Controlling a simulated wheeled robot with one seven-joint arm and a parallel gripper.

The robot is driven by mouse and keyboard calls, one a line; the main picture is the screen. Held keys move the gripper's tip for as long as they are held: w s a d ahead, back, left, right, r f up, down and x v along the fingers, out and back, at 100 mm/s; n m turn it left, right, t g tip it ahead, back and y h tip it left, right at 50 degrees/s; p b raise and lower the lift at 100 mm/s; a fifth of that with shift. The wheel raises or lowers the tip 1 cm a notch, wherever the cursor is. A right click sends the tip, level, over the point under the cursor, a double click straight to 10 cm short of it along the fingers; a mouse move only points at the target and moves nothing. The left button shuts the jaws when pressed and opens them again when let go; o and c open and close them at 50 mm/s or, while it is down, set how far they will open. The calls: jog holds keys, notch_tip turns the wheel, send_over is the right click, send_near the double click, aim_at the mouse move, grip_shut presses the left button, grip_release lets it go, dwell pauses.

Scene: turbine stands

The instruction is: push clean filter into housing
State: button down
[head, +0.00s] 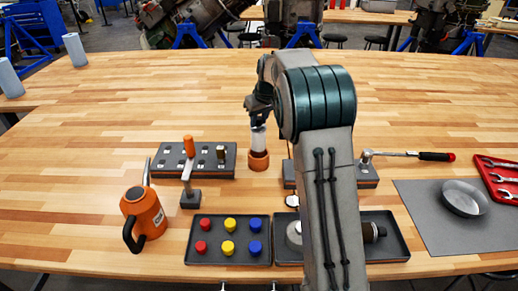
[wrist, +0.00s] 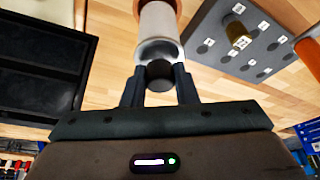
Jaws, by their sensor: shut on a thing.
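The orange housing (head: 259,163) stands upright on the wooden bench, right of the labelled dark board. The clean filter (head: 258,141), a white cylinder, stands upright with its lower end inside the housing's rim; most of its white body shows above. In the wrist view the filter (wrist: 158,25) leads away to the orange housing (wrist: 178,5) at the top edge. My gripper (head: 259,114) is above the housing; the wrist view shows its fingers (wrist: 159,84) shut on the filter's black knob. How deep the filter sits is hidden.
The labelled board (head: 222,166) is close left, an orange oil can (head: 146,213) farther left. A tray of coloured caps (head: 212,258) and a second tray (head: 392,246) lie in front. A ratchet (head: 410,154) and grey mat (head: 425,240) are right. The bench behind is clear.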

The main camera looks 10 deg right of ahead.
jog(key=shift+r+p, duration=1.45)
jog(key=shift+r, duration=0.9)
